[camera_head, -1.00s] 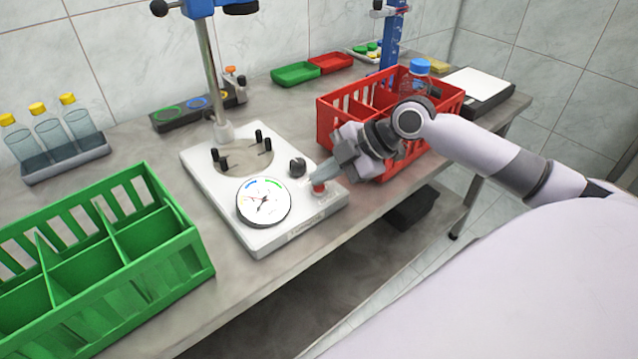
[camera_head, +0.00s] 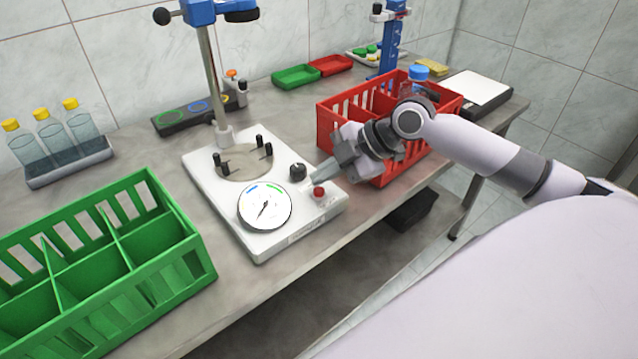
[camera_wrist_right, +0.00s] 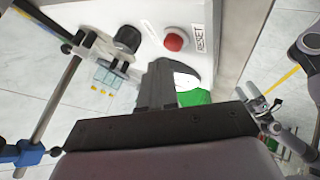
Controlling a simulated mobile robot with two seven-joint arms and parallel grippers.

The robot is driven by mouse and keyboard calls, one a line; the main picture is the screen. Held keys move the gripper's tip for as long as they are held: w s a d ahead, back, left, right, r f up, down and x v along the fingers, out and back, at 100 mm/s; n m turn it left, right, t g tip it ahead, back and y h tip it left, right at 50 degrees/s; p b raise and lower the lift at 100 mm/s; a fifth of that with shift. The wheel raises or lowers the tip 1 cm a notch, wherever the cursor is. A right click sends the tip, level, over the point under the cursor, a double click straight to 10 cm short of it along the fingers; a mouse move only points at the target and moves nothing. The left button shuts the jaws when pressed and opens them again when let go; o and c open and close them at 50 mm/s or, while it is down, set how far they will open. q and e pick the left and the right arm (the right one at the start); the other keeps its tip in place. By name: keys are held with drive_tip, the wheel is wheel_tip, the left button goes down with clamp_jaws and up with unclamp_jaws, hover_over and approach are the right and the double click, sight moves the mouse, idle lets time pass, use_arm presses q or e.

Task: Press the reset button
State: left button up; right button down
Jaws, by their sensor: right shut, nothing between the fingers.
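The red reset button (camera_head: 319,191) sits at the near right corner of the white cap-feeder base (camera_head: 225,215). In the right wrist view the round red button (camera_wrist_right: 174,42) lies beside a "RESET" label (camera_wrist_right: 199,39). My right gripper (camera_head: 313,178) is shut and empty, its tips just behind the button and a little above the base. In the wrist view its dark fingers (camera_wrist_right: 160,75) point toward the panel, apart from the button.
A round dial (camera_head: 264,207) and a black knob (camera_head: 297,171) are close to the button. A red crate (camera_head: 345,160) stands right behind the gripper. A green crate (camera_head: 150,275) stands at the left. The bench's front edge is near the base.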

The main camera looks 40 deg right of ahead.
sight(324, 193)
drive_tip(key=shift+r, duration=0.1)
wheel_tip(324, 193, up, 5)
drive_tip(key=p, duration=0.4)
drive_tip(key=shift+p, duration=0.35)
idle(0.6)
